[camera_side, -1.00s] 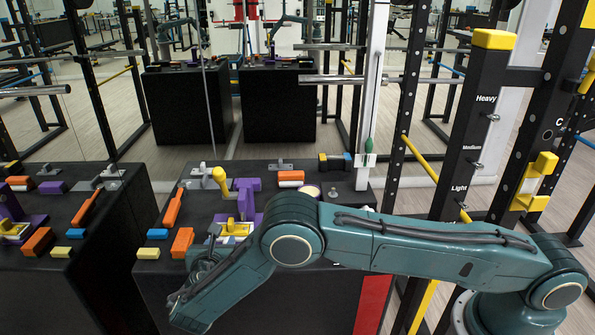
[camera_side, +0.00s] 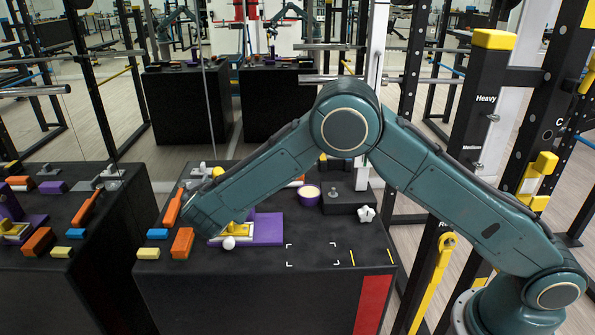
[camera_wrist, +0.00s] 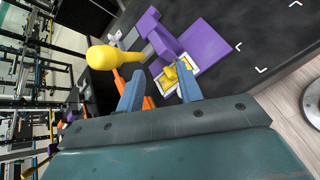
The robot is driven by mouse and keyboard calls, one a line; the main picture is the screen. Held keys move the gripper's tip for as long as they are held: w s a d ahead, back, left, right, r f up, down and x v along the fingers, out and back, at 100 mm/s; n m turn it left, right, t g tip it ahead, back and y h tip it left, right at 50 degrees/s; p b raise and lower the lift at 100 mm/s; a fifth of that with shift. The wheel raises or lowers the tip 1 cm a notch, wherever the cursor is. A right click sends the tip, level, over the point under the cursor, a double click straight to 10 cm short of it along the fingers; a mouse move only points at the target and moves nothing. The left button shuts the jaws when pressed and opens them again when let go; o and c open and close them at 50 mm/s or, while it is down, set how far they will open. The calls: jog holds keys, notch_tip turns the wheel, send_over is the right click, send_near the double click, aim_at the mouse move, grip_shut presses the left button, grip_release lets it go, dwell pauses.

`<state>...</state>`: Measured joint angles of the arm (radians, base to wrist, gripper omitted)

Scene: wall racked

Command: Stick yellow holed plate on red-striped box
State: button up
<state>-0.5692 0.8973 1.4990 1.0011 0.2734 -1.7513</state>
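The yellow holed plate (camera_side: 238,229) sits low on a purple stand (camera_side: 265,228) on top of the red-striped box (camera_side: 270,300), a large black block with a red stripe on its front right. In the wrist view the plate (camera_wrist: 187,62) shows yellow with a pale border, just beyond my fingertips, and its holes are hard to make out. My gripper (camera_wrist: 160,84) is open, with two blue-grey fingers apart and nothing clearly between them. In the side view my arm hides the fingers and part of the plate. Whether they touch the plate, I cannot tell.
A yellow rounded-head tool (camera_wrist: 103,57) lies left of my fingers. Orange blocks (camera_side: 182,243), a blue block (camera_side: 157,234) and a yellow block (camera_side: 148,253) are on the left. A round purple holder (camera_side: 309,196) stands behind. The front-right top, with white corner marks, is clear.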

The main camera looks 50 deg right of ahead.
jog(key=s+d+r+m+g+y, duration=0.1)
jog(key=s+d+r+m+y, duration=0.2)
jog(key=s+d+r+m, duration=0.45)
jog(key=s+d+r+m+g+y, duration=0.15)
jog(key=s+d+r+m, duration=0.3)
jog(key=s+r, duration=0.5)
jog(key=s+r+m+y, duration=0.1)
jog(key=s+m+y, duration=0.2)
jog(key=s, duration=2)
jog(key=m, duration=0.5)
jog(key=shift+a+y, duration=0.15)
jog(key=shift+y, duration=0.2)
jog(key=shift+t, duration=0.25)
jog(key=shift+c, duration=1.2)
jog(key=shift+w+r, duration=0.1)
